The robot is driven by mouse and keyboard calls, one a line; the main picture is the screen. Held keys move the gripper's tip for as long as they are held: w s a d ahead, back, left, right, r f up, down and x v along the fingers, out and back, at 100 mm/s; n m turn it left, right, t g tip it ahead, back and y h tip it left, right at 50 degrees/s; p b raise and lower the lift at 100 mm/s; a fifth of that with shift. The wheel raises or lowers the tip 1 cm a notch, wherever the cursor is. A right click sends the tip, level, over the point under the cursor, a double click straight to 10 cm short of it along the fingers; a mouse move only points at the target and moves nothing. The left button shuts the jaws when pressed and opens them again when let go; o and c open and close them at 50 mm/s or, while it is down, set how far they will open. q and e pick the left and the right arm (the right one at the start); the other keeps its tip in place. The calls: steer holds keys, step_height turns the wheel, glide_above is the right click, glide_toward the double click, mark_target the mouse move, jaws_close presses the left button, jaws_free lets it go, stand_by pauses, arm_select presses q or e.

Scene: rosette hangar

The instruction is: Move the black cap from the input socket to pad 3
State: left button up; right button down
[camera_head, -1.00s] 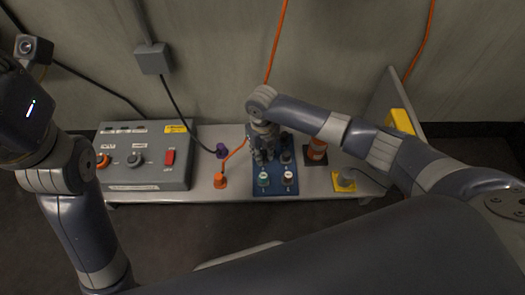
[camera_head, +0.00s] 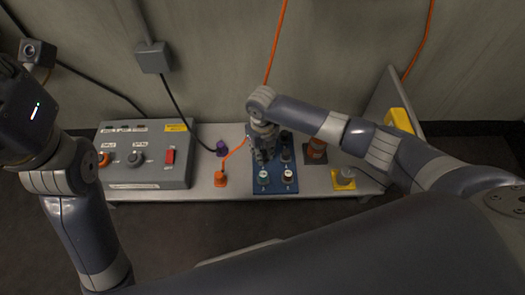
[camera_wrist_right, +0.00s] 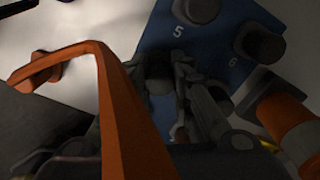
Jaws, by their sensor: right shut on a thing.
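My right gripper (camera_head: 265,150) reaches down over the left side of the blue board (camera_head: 275,187). It is shut on what looks like the black cap, mostly hidden by the fingers. In the right wrist view, the dark fingers (camera_wrist_right: 178,95) are close together over the blue board (camera_wrist_right: 225,20), where the numbers 5 and 6 show beside dark round posts. Pad 3 cannot be made out, and I cannot tell whether the cap touches the board. My left gripper is not clearly shown; only my left arm is at the left edge.
A grey control box (camera_head: 145,172) stands to the left, with an orange plug (camera_head: 220,180) and purple plug (camera_head: 222,148) beside it. A pale-topped cap (camera_head: 263,177) and another (camera_head: 287,176) sit at the board's front. An orange-and-dark cylinder (camera_head: 316,150) and a yellow-based socket (camera_head: 343,182) stand right.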

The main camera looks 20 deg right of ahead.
steer(key=c, duration=1.3)
jaws_free()
steer(key=shift+c, duration=0.2)
steer(key=shift+r, duration=0.1)
step_height(320, 180, up, 12)
